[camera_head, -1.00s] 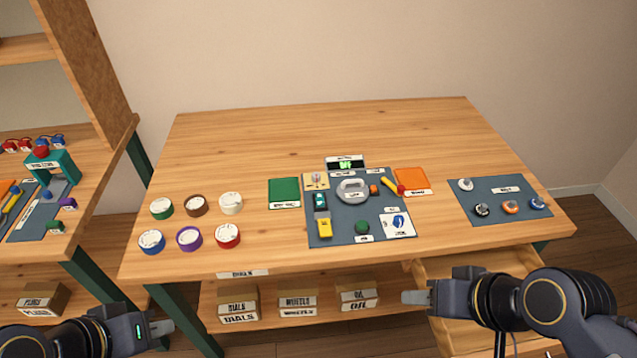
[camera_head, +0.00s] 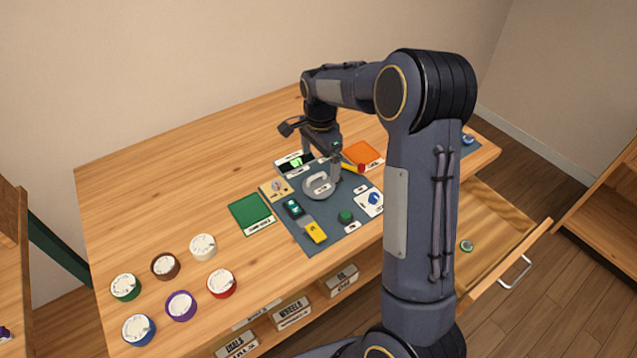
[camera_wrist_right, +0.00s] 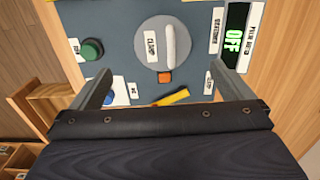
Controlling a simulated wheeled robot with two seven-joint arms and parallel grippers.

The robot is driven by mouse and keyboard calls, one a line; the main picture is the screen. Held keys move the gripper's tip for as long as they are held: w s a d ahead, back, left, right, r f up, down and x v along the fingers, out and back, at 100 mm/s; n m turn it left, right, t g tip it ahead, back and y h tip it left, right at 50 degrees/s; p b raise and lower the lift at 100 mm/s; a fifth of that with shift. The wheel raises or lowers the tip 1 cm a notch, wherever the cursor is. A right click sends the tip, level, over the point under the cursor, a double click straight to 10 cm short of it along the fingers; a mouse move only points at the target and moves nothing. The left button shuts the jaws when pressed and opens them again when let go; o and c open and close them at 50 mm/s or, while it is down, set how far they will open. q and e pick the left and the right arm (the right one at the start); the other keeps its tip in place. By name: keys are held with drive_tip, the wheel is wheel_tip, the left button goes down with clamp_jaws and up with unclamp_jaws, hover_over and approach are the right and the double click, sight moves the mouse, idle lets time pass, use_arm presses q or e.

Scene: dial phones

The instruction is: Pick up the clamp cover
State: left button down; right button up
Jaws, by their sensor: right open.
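The clamp cover (camera_head: 316,187) is a round light-grey disc with a raised white handle, lying on the dark grey mat (camera_head: 345,229). In the right wrist view the clamp cover (camera_wrist_right: 150,55) shows whole, with a "CLAMP" label beside its handle. My right gripper (camera_head: 322,166) is open and empty, just behind and above the cover in the head view. In the right wrist view its two fingers (camera_wrist_right: 163,70) stand wide apart on either side of the cover's near edge, apart from it. My left gripper is out of view.
The green knob (camera_head: 346,216), yellow piece (camera_head: 315,232) and display (camera_head: 294,160) stand close around. An open drawer (camera_head: 490,228) juts out at right. The table's back left is free.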

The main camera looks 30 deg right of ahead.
sight(319, 185)
drive_tip(key=f+p, duration=0.1)
drive_tip(key=f, duration=0.7)
drive_tip(key=shift+w, duration=0.2)
drive_tip(key=shift+c, duration=0.3)
drive_tip(key=c, duration=0.9)
drive_tip(key=shift+o, duration=0.2)
drive_tip(key=shift+r, duration=0.1)
